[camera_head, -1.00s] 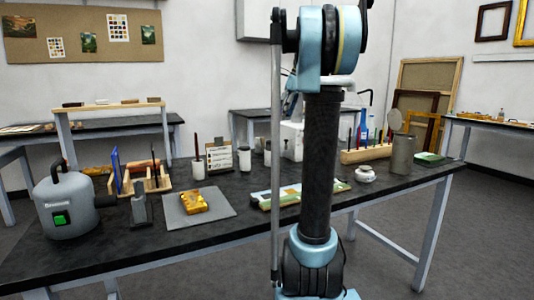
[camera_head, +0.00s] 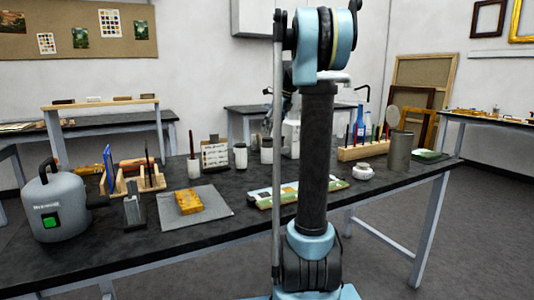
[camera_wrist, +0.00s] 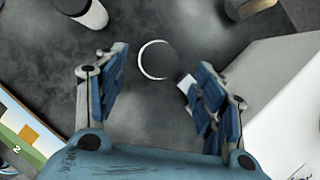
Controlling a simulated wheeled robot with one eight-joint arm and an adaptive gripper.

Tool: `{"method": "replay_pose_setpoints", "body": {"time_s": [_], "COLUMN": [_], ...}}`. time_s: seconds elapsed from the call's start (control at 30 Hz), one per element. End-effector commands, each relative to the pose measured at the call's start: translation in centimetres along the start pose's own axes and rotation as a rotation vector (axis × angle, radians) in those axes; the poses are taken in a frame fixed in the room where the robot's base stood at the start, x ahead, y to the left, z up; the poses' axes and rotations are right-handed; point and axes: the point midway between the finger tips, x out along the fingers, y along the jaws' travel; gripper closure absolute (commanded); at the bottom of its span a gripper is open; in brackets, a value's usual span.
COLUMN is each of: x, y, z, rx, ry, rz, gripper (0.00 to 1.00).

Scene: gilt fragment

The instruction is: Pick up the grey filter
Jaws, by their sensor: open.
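I cannot pick out the grey filter with certainty. In the wrist view a round dark disc with a pale rim (camera_wrist: 158,60) lies between and a little beyond my fingertips; it may be a lidded jar or the filter. My gripper (camera_wrist: 160,92) is open, with its blue-padded fingers apart and nothing between them. A small white piece (camera_wrist: 187,83) shows beside the right finger. In the head view my own arm hides the gripper and part of the tabletop behind it.
The dark workbench (camera_head: 200,245) holds a grey pot-like device (camera_head: 60,200), a yellow block on a grey mat (camera_head: 222,209), white jars (camera_head: 240,157), a grey can (camera_head: 399,152) and a brush rack (camera_head: 365,152). In the wrist view a large white body (camera_wrist: 275,100) stands close to the right finger.

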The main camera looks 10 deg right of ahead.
Motion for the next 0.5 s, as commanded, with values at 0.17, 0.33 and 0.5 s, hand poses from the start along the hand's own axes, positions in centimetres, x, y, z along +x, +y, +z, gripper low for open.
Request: {"method": "replay_pose_setpoints", "body": {"time_s": [0.17, 0.33, 0.5], "x": [0.9, 3.0, 5.0], "y": [0.0, -0.1, -0.1], "z": [0.0, -0.3, -0.4], "rx": [0.000, 0.000, -0.001], "ry": [0.000, 0.000, 0.000], "rz": [0.000, 0.001, 0.001], "gripper": [0.37, 0.37, 0.37]}}
